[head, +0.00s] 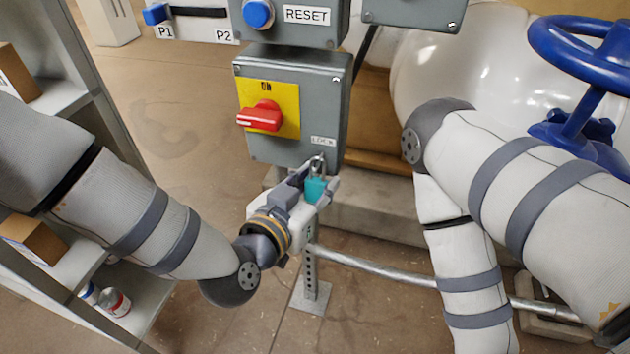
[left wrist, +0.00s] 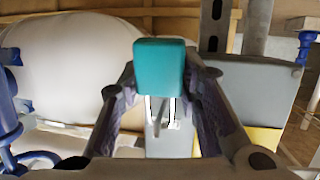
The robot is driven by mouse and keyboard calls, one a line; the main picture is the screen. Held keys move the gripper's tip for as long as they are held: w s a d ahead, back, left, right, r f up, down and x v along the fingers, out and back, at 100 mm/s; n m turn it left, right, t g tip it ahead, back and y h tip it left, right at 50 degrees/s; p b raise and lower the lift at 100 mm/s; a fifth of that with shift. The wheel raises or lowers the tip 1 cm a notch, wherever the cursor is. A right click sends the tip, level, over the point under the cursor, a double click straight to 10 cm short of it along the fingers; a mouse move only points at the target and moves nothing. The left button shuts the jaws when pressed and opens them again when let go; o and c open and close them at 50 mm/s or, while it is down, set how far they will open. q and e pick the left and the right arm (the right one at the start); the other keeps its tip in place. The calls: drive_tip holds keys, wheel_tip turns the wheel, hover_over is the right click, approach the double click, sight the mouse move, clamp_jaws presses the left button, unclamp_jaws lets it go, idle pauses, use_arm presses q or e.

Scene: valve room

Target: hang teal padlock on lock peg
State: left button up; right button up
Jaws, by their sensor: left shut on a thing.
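The teal padlock (head: 316,189) is held in my left gripper (head: 308,190), just below the grey switch box (head: 290,150). Its shackle points up, close to the box's lower right corner. In the left wrist view the padlock's teal body (left wrist: 160,68) sits between the two fingers of my left gripper (left wrist: 158,95), with the shackle extending toward the box. The lock peg is not clearly visible; the padlock and fingers cover that spot, below a small label (head: 323,140). I cannot tell whether the shackle touches the peg. My right gripper is out of the head view.
The box carries a red rotary handle (head: 262,116) on a yellow plate. A RESET button box (head: 290,22) is above. A blue handwheel (head: 575,50) and white tank (head: 480,70) stand at right. A shelf (head: 75,100) with boxes is at left. A metal pipe (head: 370,265) runs below.

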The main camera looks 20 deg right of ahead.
use_arm(q)
drive_tip(key=shift+f, duration=0.1)
idle(0.3)
drive_tip(key=shift+w+f, duration=0.1)
drive_tip(key=shift+f, duration=0.05)
drive_tip(key=shift+d, duration=0.1)
drive_tip(key=o, duration=1.2)
drive_tip(key=shift+c, duration=0.2)
